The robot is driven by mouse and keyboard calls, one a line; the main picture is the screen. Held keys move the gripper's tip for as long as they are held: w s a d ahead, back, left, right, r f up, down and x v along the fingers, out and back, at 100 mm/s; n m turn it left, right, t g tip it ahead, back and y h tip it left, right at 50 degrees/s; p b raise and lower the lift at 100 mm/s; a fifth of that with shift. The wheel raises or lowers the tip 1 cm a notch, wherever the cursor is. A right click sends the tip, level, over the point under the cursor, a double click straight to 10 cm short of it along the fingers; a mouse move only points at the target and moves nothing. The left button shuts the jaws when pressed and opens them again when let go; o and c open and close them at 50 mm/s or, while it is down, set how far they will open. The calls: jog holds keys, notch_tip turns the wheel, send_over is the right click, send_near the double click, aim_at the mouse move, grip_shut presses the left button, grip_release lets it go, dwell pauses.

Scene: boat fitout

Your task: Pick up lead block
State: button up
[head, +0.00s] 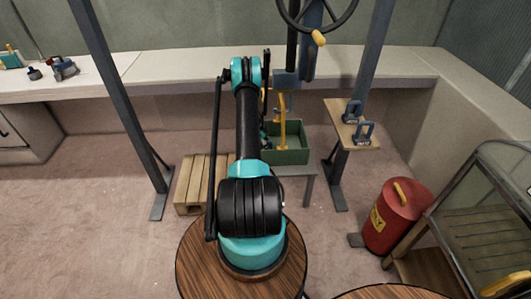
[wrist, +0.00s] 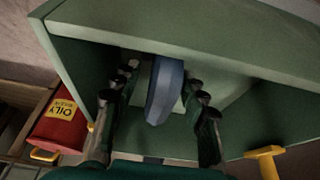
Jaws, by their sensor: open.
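In the wrist view a blue-grey rounded piece (wrist: 164,90), which looks like the lead block, stands inside the green box (wrist: 180,38). My gripper (wrist: 162,77) is open, with one finger on each side of the piece and visible gaps between them. The piece's lower part is hidden. In the head view the green box (head: 290,157) stands on a low grey stand behind my arm, which hides my gripper and part of the box's inside. Two dark blocks with handles (head: 363,132) stand on a small wooden shelf to the right of the box.
A yellow tool (wrist: 265,160) is near the box's wall in the wrist view. The red oily-waste can (head: 397,217) stands at the right. Grey posts (head: 128,105) flank the box. A wooden pallet (head: 197,180) lies at left. A long bench (head: 150,75) runs behind.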

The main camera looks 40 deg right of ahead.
grip_shut()
jog(key=shift+r, duration=0.15)
dwell(0.6)
